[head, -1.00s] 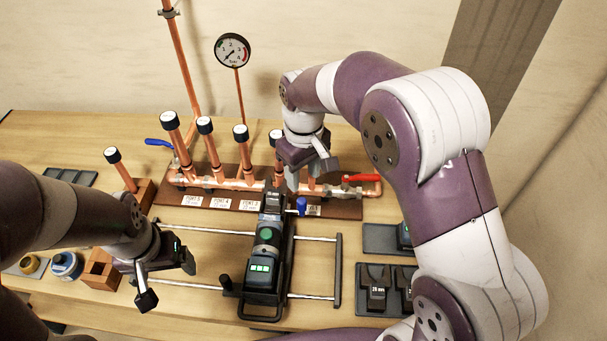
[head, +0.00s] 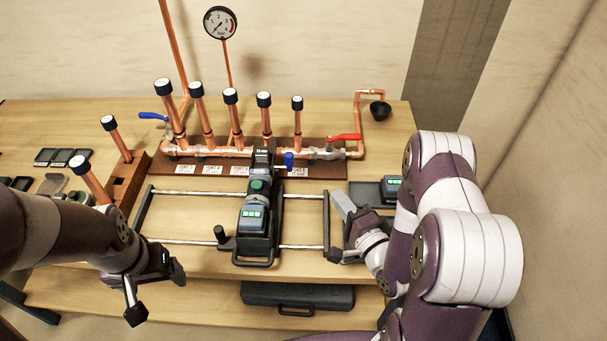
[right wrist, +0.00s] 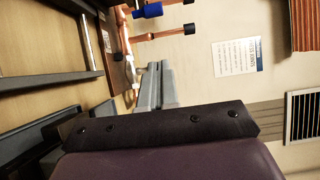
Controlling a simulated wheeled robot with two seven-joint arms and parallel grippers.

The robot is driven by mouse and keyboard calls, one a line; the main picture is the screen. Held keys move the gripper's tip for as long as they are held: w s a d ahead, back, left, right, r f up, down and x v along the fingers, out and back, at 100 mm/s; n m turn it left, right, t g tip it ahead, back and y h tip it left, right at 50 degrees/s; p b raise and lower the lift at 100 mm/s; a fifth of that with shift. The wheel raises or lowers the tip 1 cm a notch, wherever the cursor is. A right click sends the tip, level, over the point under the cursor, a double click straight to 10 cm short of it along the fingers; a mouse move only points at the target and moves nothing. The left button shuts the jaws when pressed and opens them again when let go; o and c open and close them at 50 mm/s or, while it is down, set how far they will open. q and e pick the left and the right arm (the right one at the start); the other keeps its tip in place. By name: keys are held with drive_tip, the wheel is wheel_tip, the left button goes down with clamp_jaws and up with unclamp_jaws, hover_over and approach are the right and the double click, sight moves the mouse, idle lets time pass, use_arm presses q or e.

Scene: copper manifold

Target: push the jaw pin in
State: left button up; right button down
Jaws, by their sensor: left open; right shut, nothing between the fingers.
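The blue jaw pin (head: 288,160) sticks out at the right side of the press tool's (head: 257,212) head, close to the manifold. Its blue end also shows at the top of the right wrist view (right wrist: 152,10). How deep the pin sits I cannot tell. The press tool lies on a sliding rail frame (head: 180,192) and shows green lights. My right gripper (head: 342,203) is shut and empty, to the right of the tool and apart from the pin; its grey fingers show in the right wrist view (right wrist: 155,87). My left gripper (head: 157,293) is open and empty at the front left.
The copper manifold (head: 225,152) with several capped upright pipes stands behind the tool. A red valve lever (head: 345,137) is at its right and a blue lever (head: 152,116) at its left. A dark tray with a battery (head: 391,187) lies to the right. A dark case (head: 297,297) sits below the table's front.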

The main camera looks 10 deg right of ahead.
drive_tip(key=a+p+x, duration=0.2)
drive_tip(key=p+x, duration=0.2)
drive_tip(key=x, duration=0.8)
drive_tip(key=shift+a, duration=0.4)
drive_tip(key=shift+w, duration=0.15)
